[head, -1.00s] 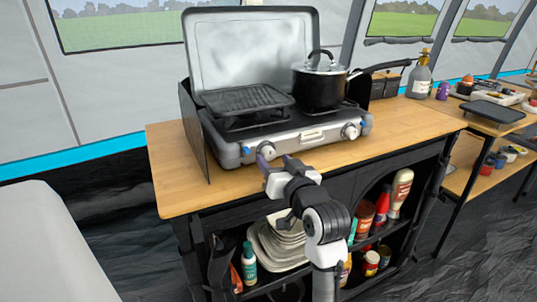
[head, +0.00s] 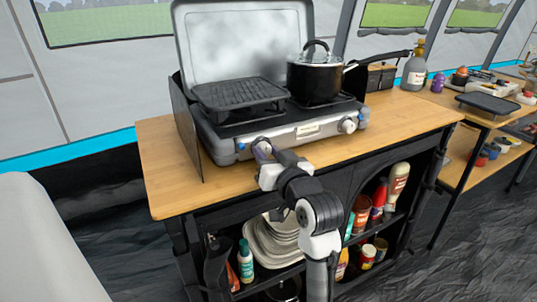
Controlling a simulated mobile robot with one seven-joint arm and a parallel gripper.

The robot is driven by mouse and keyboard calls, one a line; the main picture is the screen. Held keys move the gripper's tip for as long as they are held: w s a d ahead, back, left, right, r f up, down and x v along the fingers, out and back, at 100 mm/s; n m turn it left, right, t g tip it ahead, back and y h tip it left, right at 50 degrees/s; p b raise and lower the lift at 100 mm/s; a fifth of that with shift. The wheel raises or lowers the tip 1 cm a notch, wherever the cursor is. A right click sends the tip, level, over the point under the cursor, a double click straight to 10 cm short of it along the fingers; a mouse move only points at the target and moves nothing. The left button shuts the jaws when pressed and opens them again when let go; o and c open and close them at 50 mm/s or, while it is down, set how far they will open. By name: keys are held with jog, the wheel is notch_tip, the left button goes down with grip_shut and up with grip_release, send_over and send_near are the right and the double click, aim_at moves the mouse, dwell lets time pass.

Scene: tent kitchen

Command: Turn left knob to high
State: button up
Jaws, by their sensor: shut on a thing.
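The camping stove (head: 282,137) stands on the wooden counter with its lid open. Its left knob (head: 262,147) is on the front panel, mostly hidden by my gripper, so its setting cannot be read. My gripper (head: 261,151) is at the left knob, its jaws shut on it. The right knob (head: 347,125) is uncovered on the same panel. A ridged griddle (head: 238,95) sits over the left burner, and a black pot with a glass lid (head: 315,80) sits over the right burner.
The wooden counter (head: 162,170) has bare room left of and in front of the stove. Shelves below hold plates (head: 272,240) and bottles (head: 397,185). A grey bottle (head: 415,68) stands at the back right.

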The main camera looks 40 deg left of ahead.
jog(key=shift+n, duration=0.4)
jog(key=n+b, duration=0.2)
jog(key=shift+f+n, duration=0.15)
jog(key=shift+n, duration=0.25)
jog(key=n+b, duration=0.2)
jog(key=n, duration=0.1)
jog(key=shift+n, duration=0.4)
jog(key=n+b, duration=0.2)
jog(key=n, duration=0.1)
jog(key=shift+y, duration=0.3)
jog(key=shift+n+b, duration=1.15)
jog(key=shift+n, duration=0.75)
jog(key=o, duration=1)
jog(key=shift+g, duration=0.3)
jog(key=shift+c, duration=0.2)
